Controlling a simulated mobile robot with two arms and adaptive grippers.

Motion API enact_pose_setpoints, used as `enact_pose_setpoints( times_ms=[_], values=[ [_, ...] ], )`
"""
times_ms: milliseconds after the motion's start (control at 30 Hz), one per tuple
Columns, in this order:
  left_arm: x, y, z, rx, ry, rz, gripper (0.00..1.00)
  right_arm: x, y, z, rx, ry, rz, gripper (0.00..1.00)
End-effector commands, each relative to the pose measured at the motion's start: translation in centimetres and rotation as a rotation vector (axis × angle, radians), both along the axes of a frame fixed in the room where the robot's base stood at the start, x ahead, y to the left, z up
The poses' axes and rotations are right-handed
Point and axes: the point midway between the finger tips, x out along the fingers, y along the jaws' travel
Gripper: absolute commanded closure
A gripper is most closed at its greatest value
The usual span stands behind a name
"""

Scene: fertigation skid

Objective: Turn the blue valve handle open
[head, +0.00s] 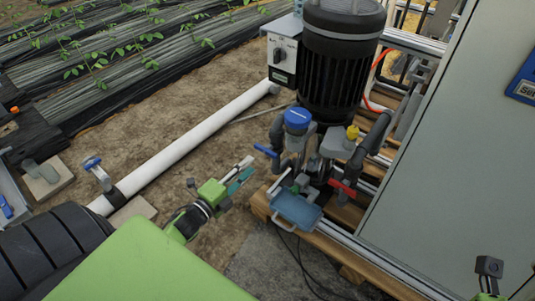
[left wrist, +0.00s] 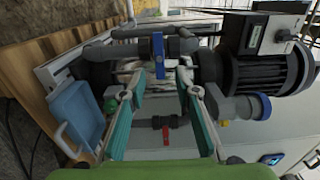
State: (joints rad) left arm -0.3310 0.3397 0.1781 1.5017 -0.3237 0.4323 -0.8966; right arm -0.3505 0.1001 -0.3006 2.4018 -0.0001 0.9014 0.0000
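The blue valve handle (head: 266,151) sticks out to the left of the grey pipework in the head view. In the left wrist view the blue handle (left wrist: 159,55) stands upright across a grey horizontal pipe, beyond and between my fingertips. My left gripper (head: 247,168) is open and empty, a short way left of the handle and apart from it. Its two teal-padded fingers show spread in the left wrist view (left wrist: 158,90). At the lower right of the head view only a small part of my right arm's end shows; its fingers cannot be made out.
A red valve handle (head: 343,187) sits right of the blue one. A blue tray-like box (head: 297,210) is in front, by the wooden pallet edge. A black pump motor (head: 342,65) stands behind, a grey cabinet (head: 455,170) to the right. A white pipe (head: 190,143) runs along open soil.

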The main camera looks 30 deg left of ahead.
Motion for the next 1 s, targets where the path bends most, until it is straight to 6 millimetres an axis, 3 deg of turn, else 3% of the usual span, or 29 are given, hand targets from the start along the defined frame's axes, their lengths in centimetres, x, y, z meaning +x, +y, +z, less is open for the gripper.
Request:
enact_pose_setpoints(
  times_ms=[200,400,600,900,1000],
  values=[
    [4.9,-0.4,-0.2,0.002,-0.003,-0.001,0.71,0.1,0.0,-1.9,-0.001,0.001,0.000,0.60],
    [8.2,-0.6,-0.3,-0.001,0.000,0.000,0.71,0.3,0.2,-1.1,-0.005,-0.044,-0.003,0.60],
    [9.7,-0.7,-0.2,-0.001,0.002,0.000,0.71,0.5,0.2,-0.7,-0.007,-0.059,-0.004,0.60],
    [9.8,-0.7,-0.1,-0.002,0.003,0.001,0.71,0.5,0.2,-0.6,-0.008,-0.060,-0.003,0.60],
    [9.8,-0.7,-0.1,-0.002,0.002,0.001,0.97,0.5,0.3,-0.6,-0.008,-0.060,-0.003,0.60]
  ],
)
